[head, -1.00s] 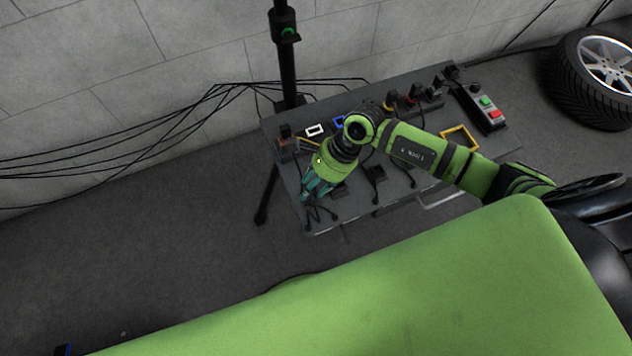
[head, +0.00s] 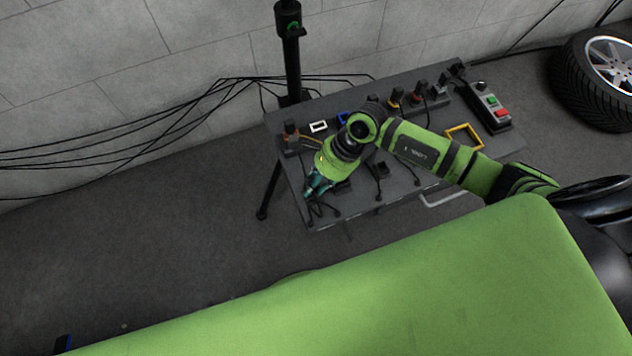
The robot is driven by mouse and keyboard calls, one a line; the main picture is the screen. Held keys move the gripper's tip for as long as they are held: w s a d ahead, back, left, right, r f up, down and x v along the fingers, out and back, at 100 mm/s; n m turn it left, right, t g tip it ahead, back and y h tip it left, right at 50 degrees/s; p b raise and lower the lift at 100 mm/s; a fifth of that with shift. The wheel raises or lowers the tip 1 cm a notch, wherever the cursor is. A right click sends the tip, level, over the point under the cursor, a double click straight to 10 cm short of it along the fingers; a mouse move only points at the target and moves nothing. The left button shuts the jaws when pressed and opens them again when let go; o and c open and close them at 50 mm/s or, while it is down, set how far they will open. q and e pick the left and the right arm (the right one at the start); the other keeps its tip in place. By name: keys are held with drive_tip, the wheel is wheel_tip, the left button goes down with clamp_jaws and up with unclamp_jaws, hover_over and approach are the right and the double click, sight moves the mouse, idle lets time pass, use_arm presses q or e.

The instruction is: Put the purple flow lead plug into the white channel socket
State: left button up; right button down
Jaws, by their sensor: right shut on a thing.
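My right gripper (head: 315,186) is over the front left part of the grey table (head: 400,206), pointing down and toward the left. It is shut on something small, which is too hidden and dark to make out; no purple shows. A white square frame (head: 318,127) lies at the back left of the table, behind my right gripper, and it may be the white channel socket. A blue frame (head: 342,118) is just to its right, partly hidden by my arm. My left gripper is not in view.
A yellow frame (head: 464,136) and a box with green and red buttons (head: 491,102) are on the table's right side. Dark plugs with leads (head: 380,170) lie near the front. A black stand (head: 292,60) rises behind. A tire (head: 600,80) stands at right.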

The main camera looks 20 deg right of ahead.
drive_tip(key=shift+w+r+p, duration=0.25)
drive_tip(key=shift+r+p, duration=0.15)
drive_tip(key=shift+r, duration=0.25)
drive_tip(key=shift+w+r+p, duration=0.2)
drive_tip(key=shift+r+p, duration=0.15)
drive_tip(key=shift+r, duration=0.25)
drive_tip(key=shift+s+r+p, duration=0.25)
drive_tip(key=shift+r+p, duration=0.45)
drive_tip(key=shift+r, duration=0.15)
drive_tip(key=shift+r+p, duration=1.1)
drive_tip(key=shift+r, duration=0.35)
